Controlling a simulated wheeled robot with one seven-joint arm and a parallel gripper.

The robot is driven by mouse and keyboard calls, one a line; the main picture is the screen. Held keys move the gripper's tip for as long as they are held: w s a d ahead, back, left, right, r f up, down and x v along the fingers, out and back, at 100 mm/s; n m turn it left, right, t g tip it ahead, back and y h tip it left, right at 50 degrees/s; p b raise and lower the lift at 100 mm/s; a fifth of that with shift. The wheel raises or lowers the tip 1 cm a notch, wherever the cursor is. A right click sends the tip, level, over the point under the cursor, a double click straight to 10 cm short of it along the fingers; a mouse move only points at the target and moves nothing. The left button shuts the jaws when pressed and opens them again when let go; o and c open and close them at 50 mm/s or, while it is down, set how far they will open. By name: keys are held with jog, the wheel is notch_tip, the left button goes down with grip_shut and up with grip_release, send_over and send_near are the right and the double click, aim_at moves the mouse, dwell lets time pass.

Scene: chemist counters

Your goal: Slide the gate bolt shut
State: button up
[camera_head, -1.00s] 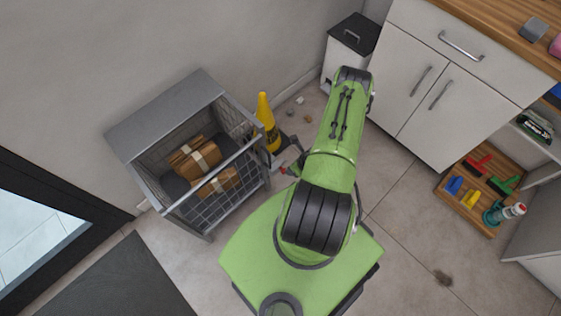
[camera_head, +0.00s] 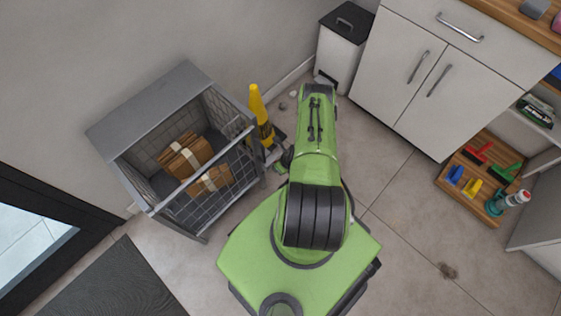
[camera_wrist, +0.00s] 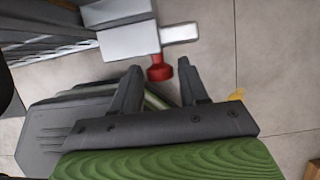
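The grey wire cage (camera_head: 150,105) stands at the left in the head view, with its gate on the side toward me. In the wrist view the pale bolt (camera_wrist: 180,33) shows at the top centre, with a red knob (camera_wrist: 160,71) below it. My gripper (camera_wrist: 160,70) is open, with one dark finger on each side of the knob in the picture. I cannot tell whether the knob is at fingertip depth. No contact shows. In the head view my gripper (camera_head: 286,160) is small and dark beside the cage's right side, and the red knob cannot be made out.
Brown parcels (camera_head: 186,157) lie in the cage. A white bin (camera_head: 339,55) and white cabinets (camera_head: 425,85) are at the back right. Open floor (camera_head: 400,225) lies to the right.

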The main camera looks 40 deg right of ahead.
grip_shut()
jog(key=shift+s+a+p, duration=0.1)
jog(key=shift+a+p, duration=0.5)
jog(key=shift+a, duration=1.8)
jog(key=shift+o, duration=1.4)
grip_release()
